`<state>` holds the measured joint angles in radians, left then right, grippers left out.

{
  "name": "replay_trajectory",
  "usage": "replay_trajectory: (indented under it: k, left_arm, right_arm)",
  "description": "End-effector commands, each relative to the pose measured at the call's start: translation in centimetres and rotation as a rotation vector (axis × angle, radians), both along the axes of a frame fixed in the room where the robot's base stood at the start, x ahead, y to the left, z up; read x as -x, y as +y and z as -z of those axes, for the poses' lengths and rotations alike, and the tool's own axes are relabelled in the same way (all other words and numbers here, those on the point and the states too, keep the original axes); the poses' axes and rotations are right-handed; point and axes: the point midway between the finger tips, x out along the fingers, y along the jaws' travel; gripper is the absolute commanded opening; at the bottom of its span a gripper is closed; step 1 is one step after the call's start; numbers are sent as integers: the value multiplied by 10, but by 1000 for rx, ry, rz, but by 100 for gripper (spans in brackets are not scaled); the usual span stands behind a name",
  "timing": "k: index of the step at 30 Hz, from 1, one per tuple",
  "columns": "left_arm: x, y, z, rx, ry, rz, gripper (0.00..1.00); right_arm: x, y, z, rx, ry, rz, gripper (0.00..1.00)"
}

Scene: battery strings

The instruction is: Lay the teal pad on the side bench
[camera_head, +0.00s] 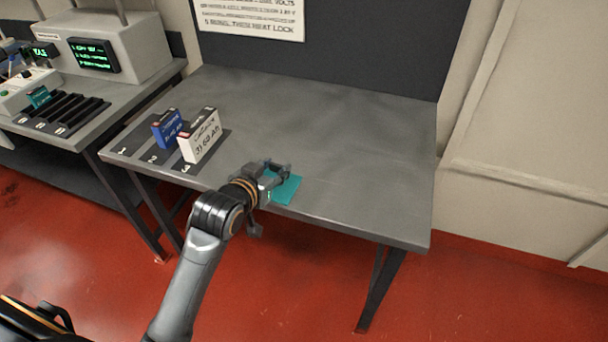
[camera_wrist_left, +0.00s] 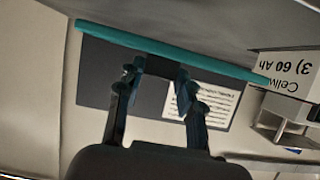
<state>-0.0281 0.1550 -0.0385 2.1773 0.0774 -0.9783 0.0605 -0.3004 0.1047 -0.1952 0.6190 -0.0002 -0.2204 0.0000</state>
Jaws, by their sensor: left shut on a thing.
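The teal pad (camera_head: 287,189) is at the front edge of the grey bench (camera_head: 350,145), right of the cells. My left gripper (camera_head: 279,172) is shut on it, with the arm coming up from below. In the left wrist view the pad (camera_wrist_left: 165,50) shows edge-on as a long thin strip across the fingertips (camera_wrist_left: 160,72). I cannot tell whether the pad touches the bench top or hangs a little above it. Part of the pad is hidden behind the gripper. My right gripper is not in view.
A blue cell (camera_head: 167,129) and a white cell (camera_head: 201,136) stand on a dark numbered mat (camera_head: 166,157) at the bench's left. The bench's middle and right are clear. A second bench at left holds a console (camera_head: 118,52) and a slotted black rack (camera_head: 62,112).

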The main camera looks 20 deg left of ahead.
Motion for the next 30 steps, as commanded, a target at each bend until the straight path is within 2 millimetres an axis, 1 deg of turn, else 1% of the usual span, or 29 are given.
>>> replay_trajectory:
  k: [1, 3, 6, 10, 12, 14, 17, 20, 27, 30]
  left_arm:
    - [-23, 17, -6, -11, -10, -3, 5]
    - [-47, 36, -17, -9, -9, -7, 5]
    - [-74, 63, -38, 0, -10, -17, 5]
    - [-96, 88, -63, 17, -15, -25, 5]
    - [-102, 96, -72, 24, -17, -27, 5]
    - [-105, 99, -77, 30, -16, -28, 5]
    - [-109, 92, -76, 36, -15, -27, 5]
    - [-114, 71, -68, 38, -14, -25, 5]
    - [-129, 13, -41, 38, -14, -25, 5]
    - [-133, -1, -19, 36, -12, -28, 5]
  right_arm:
    - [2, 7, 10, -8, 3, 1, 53]
    - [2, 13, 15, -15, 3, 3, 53]
    - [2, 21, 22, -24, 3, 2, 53]
    - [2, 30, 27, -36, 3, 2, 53]
    - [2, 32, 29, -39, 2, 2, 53]
    - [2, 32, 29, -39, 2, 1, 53]
    - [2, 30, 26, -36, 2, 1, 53]
    - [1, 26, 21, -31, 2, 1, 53]
    - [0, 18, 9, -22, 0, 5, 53]
    - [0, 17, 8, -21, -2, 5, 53]
